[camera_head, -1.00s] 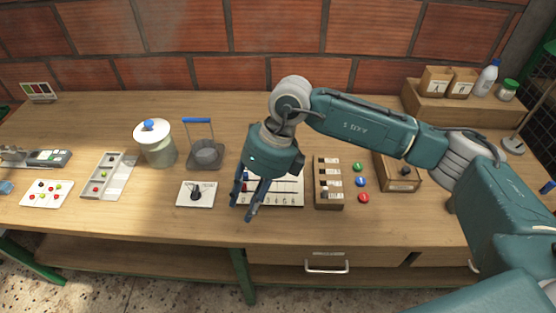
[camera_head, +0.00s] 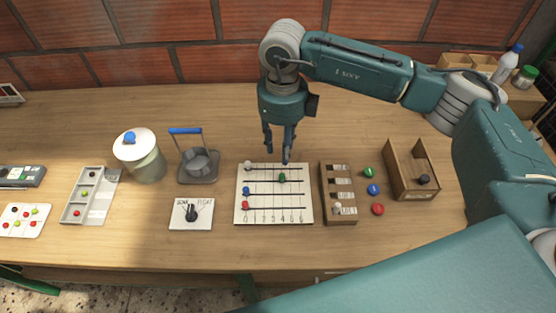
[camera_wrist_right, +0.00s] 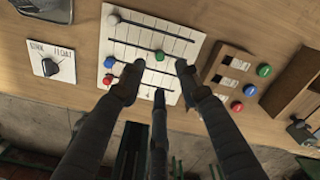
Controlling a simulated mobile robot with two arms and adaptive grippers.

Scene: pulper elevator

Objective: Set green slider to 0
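The white slider board (camera_head: 296,215) lies flat on the bench with several horizontal dark rails and numbers along its front edge. The green slider (camera_head: 282,179) is on the second rail from the back, around mid-scale; it also shows in the right wrist view (camera_wrist_right: 159,55). The white (camera_head: 248,165), blue (camera_head: 246,191) and red (camera_head: 245,205) knobs are at the left ends of their rails. My right gripper (camera_head: 278,156) points down near the board's back edge, fingers apart and empty. The wrist view shows its spread fingertips (camera_wrist_right: 160,70) around the green slider's area; contact cannot be told. My left gripper is not in view.
A SINK/FLOAT dial (camera_head: 191,213) is left of the board. A wooden slot box (camera_head: 338,195) and green, blue (camera_head: 373,189) and red buttons are to its right. A grey stand with a blue handle (camera_head: 186,131) and a lidded jar (camera_head: 140,157) are at back left.

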